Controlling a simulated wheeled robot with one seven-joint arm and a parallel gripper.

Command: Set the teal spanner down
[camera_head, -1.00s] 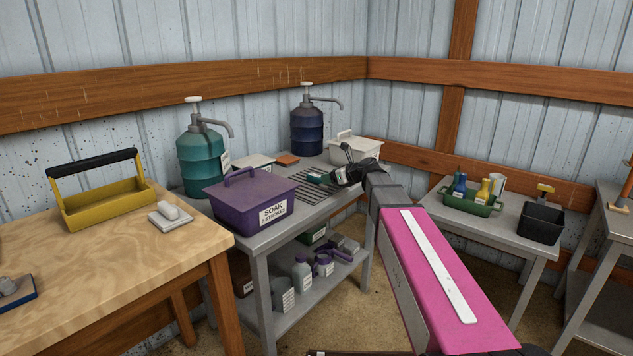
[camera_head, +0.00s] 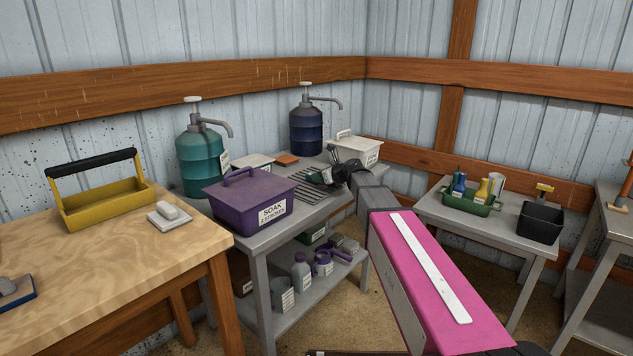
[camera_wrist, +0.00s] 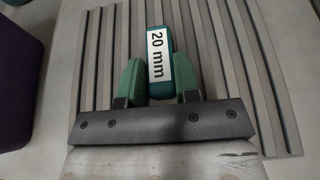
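The teal spanner (camera_wrist: 155,35) carries a white "20 mm" label in the wrist view. It sits between the two green-padded fingers of my gripper (camera_wrist: 159,70), which close on it from both sides. Below it is a grey ribbed rack (camera_wrist: 100,50); I cannot tell whether the spanner touches the ribs. In the head view my gripper (camera_head: 332,174) is low over the slatted part of the grey bench (camera_head: 285,225), and only a little of the spanner shows there.
A purple "SOAK" tub (camera_head: 245,198) stands left of the rack. A white bin (camera_head: 352,149) is behind my gripper. Teal (camera_head: 199,160) and dark blue (camera_head: 306,130) pump drums stand at the back. A wooden table (camera_head: 100,245) is at the left.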

